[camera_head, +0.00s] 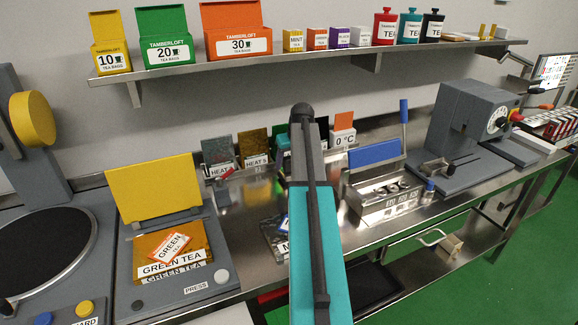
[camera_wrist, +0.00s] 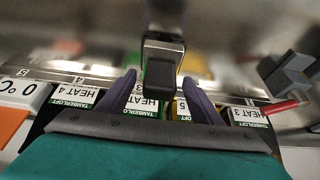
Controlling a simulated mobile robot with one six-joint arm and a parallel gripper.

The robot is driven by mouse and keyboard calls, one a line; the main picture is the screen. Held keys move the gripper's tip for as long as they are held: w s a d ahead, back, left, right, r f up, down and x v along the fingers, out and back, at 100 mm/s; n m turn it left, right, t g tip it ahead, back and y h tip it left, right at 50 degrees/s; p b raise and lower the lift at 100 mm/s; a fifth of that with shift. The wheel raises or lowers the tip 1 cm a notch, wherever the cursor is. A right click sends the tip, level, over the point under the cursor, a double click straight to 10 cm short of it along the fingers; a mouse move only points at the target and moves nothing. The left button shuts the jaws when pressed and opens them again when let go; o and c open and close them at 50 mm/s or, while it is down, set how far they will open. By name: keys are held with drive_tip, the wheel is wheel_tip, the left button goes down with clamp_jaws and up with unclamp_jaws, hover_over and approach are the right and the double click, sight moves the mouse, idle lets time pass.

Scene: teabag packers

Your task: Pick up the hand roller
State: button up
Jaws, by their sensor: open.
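In the wrist view my gripper (camera_wrist: 157,95) shows two dark purple fingers, spread apart with a gap between them. Between and beyond them is a black, rounded end in a silver bracket on a dark stem (camera_wrist: 162,65). It looks like the hand roller, but I cannot be sure. No touch between it and the fingers is visible. In the head view my teal arm reaches over the bench, and it hides the gripper and that thing.
A row of HEAT cards (camera_wrist: 73,94) stands close around the fingers. A red rod with a grey piece (camera_wrist: 283,106) is at the right of the wrist view. The press (camera_head: 165,185), a metal tray with a blue panel (camera_head: 374,154) and the wall shelf (camera_head: 280,64) surround the bench.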

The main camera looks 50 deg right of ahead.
drive_tip(key=shift+x, duration=0.75)
drive_tip(key=c, duration=1.4)
drive_tip(key=shift+r, duration=0.15)
drive_tip(key=shift+r+b, duration=0.6)
drive_tip(key=shift+r, duration=1.05)
drive_tip(key=shift+s+a+r+b, duration=0.25)
drive_tip(key=shift+s+a+b, duration=0.35)
drive_tip(key=shift+s, duration=2)
drive_tip(key=shift+s+a+r+b, duration=0.35)
drive_tip(key=shift+s+a, duration=0.35)
drive_tip(key=shift+s, duration=1.9)
drive_tip(key=shift+s+a+r+b, duration=0.15)
drive_tip(key=shift+s+a+b, duration=0.45)
drive_tip(key=shift+s, duration=1.95)
